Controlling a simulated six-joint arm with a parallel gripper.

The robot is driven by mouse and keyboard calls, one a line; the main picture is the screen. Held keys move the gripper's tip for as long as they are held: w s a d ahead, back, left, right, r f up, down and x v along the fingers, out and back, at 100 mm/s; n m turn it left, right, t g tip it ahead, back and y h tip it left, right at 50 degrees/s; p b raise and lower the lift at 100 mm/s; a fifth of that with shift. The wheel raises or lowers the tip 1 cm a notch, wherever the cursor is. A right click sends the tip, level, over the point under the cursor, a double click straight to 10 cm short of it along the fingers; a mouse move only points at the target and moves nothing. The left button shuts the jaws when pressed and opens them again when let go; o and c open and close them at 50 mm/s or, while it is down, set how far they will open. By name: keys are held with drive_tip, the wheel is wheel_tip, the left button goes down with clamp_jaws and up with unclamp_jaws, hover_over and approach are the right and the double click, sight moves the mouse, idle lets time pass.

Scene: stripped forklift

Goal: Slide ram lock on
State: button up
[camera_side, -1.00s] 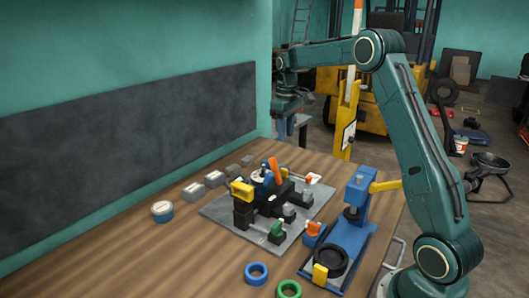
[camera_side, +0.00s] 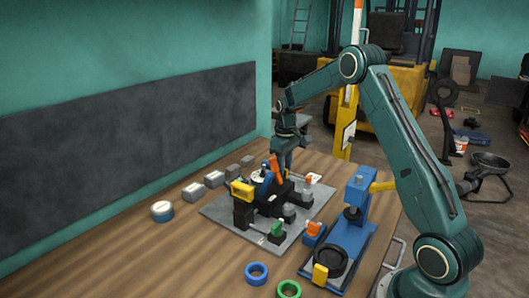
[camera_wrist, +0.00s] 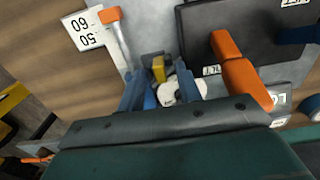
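In the side view, a grey fixture plate (camera_side: 222,212) on the bench carries a black mechanism with an orange lever (camera_side: 274,167) and a yellow block (camera_side: 241,189). I cannot tell for sure which part is the ram lock. My gripper (camera_side: 283,158) points down above the far part of the fixture. In the wrist view, the blue fingers of my gripper (camera_wrist: 160,88) are apart. The orange lever (camera_wrist: 240,70) lies to the right.
An orange-tipped silver rod (camera_wrist: 120,42) stands beside a "50-60" label (camera_wrist: 80,31). A blue press (camera_side: 358,192) stands right of the fixture. A blue ring (camera_side: 256,273), a green ring (camera_side: 289,289) and a round tin (camera_side: 162,211) lie on the bench. The left-front bench is clear.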

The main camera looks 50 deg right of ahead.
drive_tip(key=shift+f, duration=0.15)
drive_tip(key=shift+c, duration=0.2)
clamp_jaws()
drive_tip(key=shift+d, duration=0.8)
drive_tip(key=shift+o, duration=0.2)
unclamp_jaws()
wheel_tip(320, 180, up, 14)
